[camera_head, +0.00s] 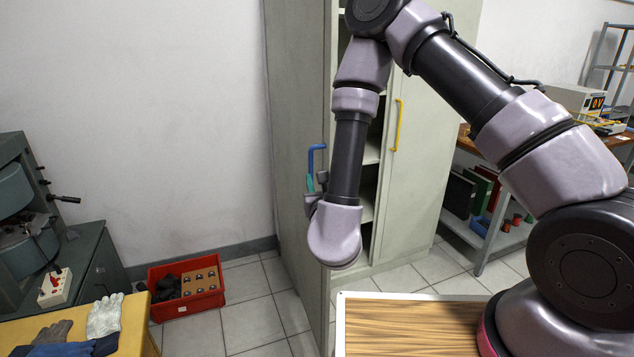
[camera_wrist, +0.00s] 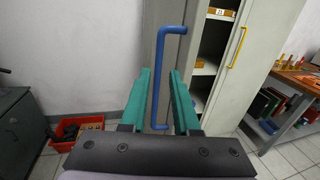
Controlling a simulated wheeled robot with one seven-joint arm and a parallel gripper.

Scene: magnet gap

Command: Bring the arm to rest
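My gripper (camera_wrist: 160,76) is open, its two green fingers apart. The blue handle (camera_wrist: 171,62) shows in the gap between them, with clear space on both sides; I cannot tell how deep it sits. In the head view the blue handle (camera_head: 311,158) is on the left door (camera_head: 296,95) of the grey cabinet, and my gripper (camera_head: 312,183) is close beside it, partly hidden by my wrist. My arm is bent, reaching forward and down at the cabinet.
The cabinet stands partly open; its other door (camera_head: 424,150) has a yellow handle (camera_head: 398,125). A red crate (camera_head: 188,306) sits on the floor at left. A yellow table (camera_head: 135,325) with gloves is front left; a wood-topped surface (camera_head: 410,325) is in front. A shelved bench stands at right.

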